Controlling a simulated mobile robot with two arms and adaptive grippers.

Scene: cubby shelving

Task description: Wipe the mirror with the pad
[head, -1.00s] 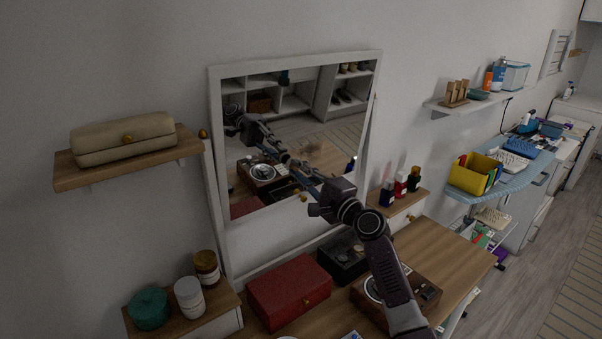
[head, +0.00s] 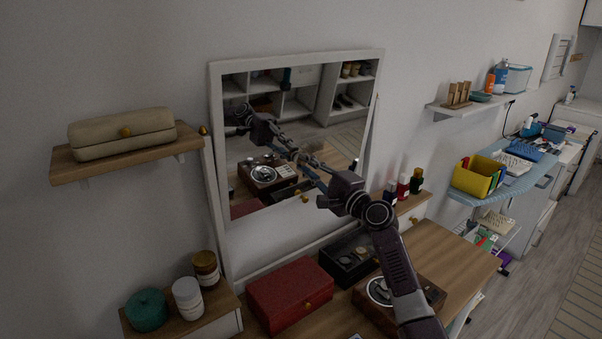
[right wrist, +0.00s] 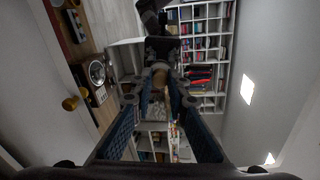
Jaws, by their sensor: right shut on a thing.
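The mirror (head: 337,145) has a white frame and leans on the wall behind the wooden table. My right gripper (head: 299,160) reaches up and left to the glass, and its fingertips meet their reflection near the mirror's middle. In the right wrist view, its blue-lined fingers (right wrist: 160,98) are shut on a small tan piece, apparently the pad (right wrist: 160,79). The pad is too small to make out in the head view. Whether it touches the glass or is just short of it, I cannot tell for sure. My left gripper is not in view.
Below the mirror are a red box (head: 290,294), a dark watch box (head: 349,258) and a turntable (head: 425,290). Jars (head: 188,298) stand at lower left. Small bottles (head: 403,187) stand right of the mirror. A wall shelf (head: 75,168) holds a beige case.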

